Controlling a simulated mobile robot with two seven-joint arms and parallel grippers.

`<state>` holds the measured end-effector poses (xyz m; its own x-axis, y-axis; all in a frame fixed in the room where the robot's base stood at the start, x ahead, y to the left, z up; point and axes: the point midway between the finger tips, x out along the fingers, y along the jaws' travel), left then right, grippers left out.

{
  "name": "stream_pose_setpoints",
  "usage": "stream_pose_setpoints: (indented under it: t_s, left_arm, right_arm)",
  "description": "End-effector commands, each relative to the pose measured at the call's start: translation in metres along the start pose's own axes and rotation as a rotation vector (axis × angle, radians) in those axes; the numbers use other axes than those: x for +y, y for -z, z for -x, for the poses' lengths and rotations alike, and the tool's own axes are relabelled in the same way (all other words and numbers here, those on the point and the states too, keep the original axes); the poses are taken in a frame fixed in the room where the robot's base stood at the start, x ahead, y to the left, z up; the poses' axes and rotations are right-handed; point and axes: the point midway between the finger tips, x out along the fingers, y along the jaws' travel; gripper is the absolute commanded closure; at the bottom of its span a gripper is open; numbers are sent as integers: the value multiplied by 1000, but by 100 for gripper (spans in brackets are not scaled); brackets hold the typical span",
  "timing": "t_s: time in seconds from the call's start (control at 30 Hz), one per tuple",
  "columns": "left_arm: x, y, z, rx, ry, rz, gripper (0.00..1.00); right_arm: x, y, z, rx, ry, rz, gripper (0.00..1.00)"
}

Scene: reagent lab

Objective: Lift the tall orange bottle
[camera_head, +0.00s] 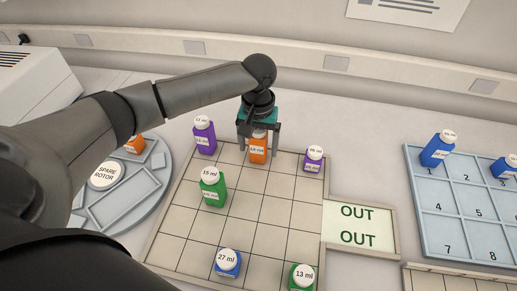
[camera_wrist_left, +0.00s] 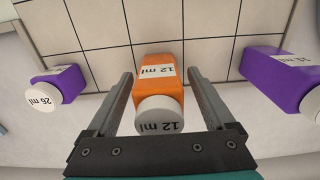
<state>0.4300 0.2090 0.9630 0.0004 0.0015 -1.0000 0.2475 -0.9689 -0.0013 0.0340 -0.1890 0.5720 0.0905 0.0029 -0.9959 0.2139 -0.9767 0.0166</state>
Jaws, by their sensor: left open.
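The tall orange bottle (camera_head: 258,150) stands at the far edge of the tiled grid board in the head view, partly covered by my left gripper (camera_head: 259,147). In the left wrist view the orange bottle (camera_wrist_left: 158,92) has a white cap and a "12 ml" label. The left gripper (camera_wrist_left: 160,82) is open, with one finger on each side of the bottle. A gap shows between the bottle and each finger. My right gripper is not in view.
A tall purple bottle (camera_head: 204,137) and a short purple bottle (camera_head: 314,160) flank the orange one. A green bottle (camera_head: 212,190), a blue bottle (camera_head: 228,264) and another green bottle (camera_head: 302,279) stand nearer. The OUT pad (camera_head: 357,226) and blue numbered tray (camera_head: 455,222) are at right.

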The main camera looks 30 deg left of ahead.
Motion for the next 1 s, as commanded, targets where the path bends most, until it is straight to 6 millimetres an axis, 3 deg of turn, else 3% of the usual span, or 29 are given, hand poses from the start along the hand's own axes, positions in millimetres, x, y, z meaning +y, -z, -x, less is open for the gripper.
stream_pose_setpoints:
  t_s: [0.17,0.9,1.0]
  left_arm:
    - [0,0,0,0,0,-1,15]
    - [0,0,1,0,-1,0,98]
    - [0,0,1,0,-1,0,100]
  right_arm:
    - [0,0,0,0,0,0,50]
    - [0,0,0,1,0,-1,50]
    - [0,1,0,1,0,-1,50]
